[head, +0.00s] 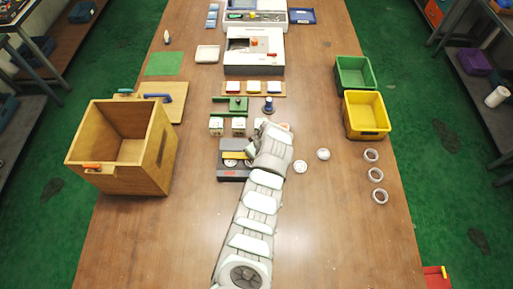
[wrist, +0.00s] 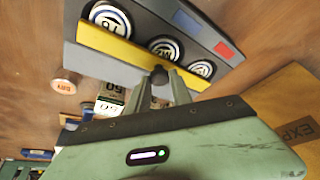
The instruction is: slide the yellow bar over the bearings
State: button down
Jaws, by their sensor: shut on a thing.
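The yellow bar (head: 233,155) lies across a grey fixture (head: 231,145) left of my gripper in the head view. In the wrist view the yellow bar (wrist: 115,50) runs diagonally along the near side of a row of three round bearings, with white faces and dark rims. These are a left bearing (wrist: 110,17), a middle one (wrist: 165,47) and a right one (wrist: 202,69). Their faces show beyond the bar's edge. My gripper (wrist: 160,82) is shut on the bar's dark knob (wrist: 159,74). In the head view my wrist hides the fixture's right part.
A wooden box (head: 146,150) stands left, and yellow (head: 366,132) and green bins (head: 354,88) stand right. The front table is clear beside my arm.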

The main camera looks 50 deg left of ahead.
jog(key=shift+s+r, duration=0.1)
jog(key=c, duration=1.1)
grip_release()
jog(key=shift+d, duration=0.15)
jog(key=shift+c, duration=0.2)
jog(key=b+v, duration=0.2)
jog(key=v, duration=0.8)
jog(key=shift+r, duration=0.3)
jog(key=shift+d, duration=0.1)
